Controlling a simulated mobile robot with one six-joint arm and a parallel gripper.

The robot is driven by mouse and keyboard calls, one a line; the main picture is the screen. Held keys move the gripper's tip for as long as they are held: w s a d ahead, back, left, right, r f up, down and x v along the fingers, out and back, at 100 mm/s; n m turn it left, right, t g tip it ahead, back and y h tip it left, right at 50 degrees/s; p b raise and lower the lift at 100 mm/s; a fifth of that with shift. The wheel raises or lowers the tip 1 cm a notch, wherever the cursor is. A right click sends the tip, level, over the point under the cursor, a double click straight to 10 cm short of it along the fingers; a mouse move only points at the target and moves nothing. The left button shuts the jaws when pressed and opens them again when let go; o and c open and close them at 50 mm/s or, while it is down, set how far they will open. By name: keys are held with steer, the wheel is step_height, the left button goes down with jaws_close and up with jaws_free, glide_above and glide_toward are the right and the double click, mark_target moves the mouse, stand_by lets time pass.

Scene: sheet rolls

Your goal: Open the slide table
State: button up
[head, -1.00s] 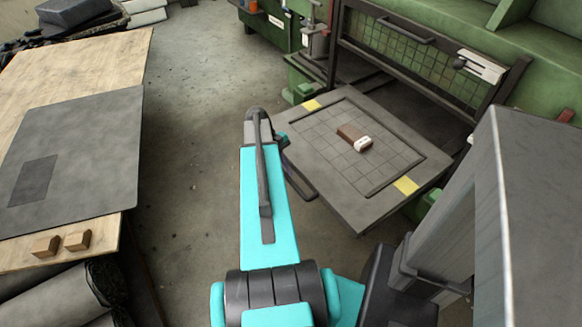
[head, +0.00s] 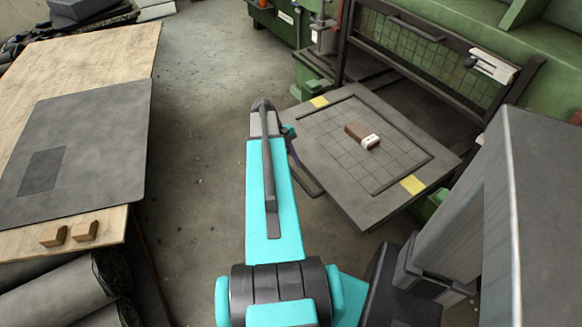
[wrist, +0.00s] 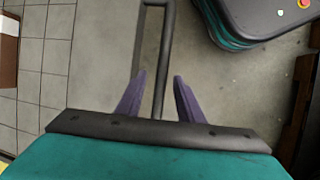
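The slide table (head: 400,170), a grey plate with a gridded recess and yellow corner marks, stands out from the green press (head: 440,75). It also shows at the left in the wrist view (wrist: 38,60). Its dark bar handle (wrist: 165,50) runs along its near left edge; in the head view the handle (head: 305,182) is partly hidden by my arm. My gripper (wrist: 160,77) is open, with purple fingers on either side of the handle bar and gaps showing beside it.
A brown block with a white end (head: 362,136) lies on the slide table. Floor (head: 200,150) is clear between board and table. A grey cabinet-like body stands at right.

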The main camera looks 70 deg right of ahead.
steer(key=v, duration=1.2)
steer(key=shift+r, duration=0.25)
steer(key=shift+d, duration=0.1)
steer(key=shift+w, duration=0.1)
